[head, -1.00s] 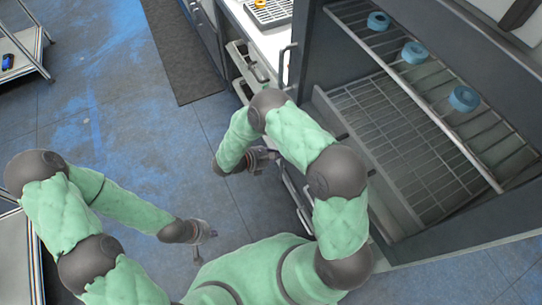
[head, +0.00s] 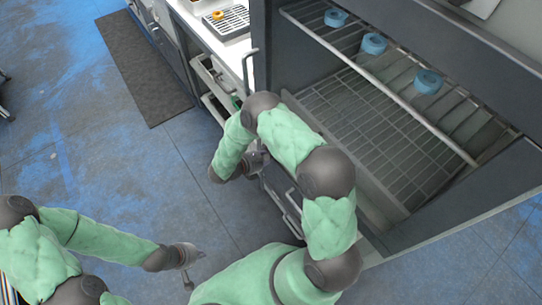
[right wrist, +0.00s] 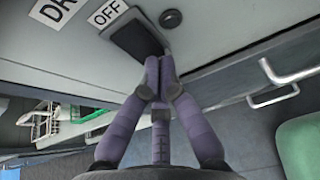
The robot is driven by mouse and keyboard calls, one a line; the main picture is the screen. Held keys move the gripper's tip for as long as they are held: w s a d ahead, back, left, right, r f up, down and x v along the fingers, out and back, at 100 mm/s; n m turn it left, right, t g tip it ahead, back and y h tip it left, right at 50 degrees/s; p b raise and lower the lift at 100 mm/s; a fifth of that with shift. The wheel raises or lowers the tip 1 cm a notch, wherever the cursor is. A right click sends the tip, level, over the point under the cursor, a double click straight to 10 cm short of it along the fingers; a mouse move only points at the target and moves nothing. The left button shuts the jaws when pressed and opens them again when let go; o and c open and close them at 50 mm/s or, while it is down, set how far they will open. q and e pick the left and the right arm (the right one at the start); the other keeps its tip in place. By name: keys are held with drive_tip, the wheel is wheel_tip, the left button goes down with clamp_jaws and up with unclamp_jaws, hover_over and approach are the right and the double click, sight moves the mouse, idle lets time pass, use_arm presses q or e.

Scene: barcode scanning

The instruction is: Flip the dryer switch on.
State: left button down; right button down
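The dryer switch (right wrist: 137,35) is a dark rocker on a pale panel in the right wrist view, beside an "OFF" label (right wrist: 107,13) and a partly cut-off "DR" label (right wrist: 57,10). My right gripper (right wrist: 158,65) has its purple fingertips together just below the switch's lower edge; I cannot tell whether they touch it. Nothing shows between them. In the head view my right gripper (head: 258,163) is beside the dryer cabinet's front, partly hidden by my arm. My left gripper (head: 194,268) is open and empty over the floor at lower left. The switch is not visible in the head view.
The open dryer cabinet (head: 285,50) has wire racks with blue rings (head: 428,81) on the upper one. A metal handle (right wrist: 285,75) juts from the panel side. A counter with open drawers (head: 213,75) stands at upper left.

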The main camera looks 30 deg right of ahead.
use_arm(q)
drive_tip(key=shift+f, duration=0.25)
use_arm(e)
drive_tip(key=shift+d+f, duration=0.2)
drive_tip(key=shift+d, duration=0.05)
use_arm(q)
drive_tip(key=shift+r, duration=0.1)
use_arm(e)
drive_tip(key=shift+r, duration=0.15)
use_arm(q)
drive_tip(key=shift+r+p, duration=0.4)
use_arm(e)
drive_tip(key=shift+r, duration=0.75)
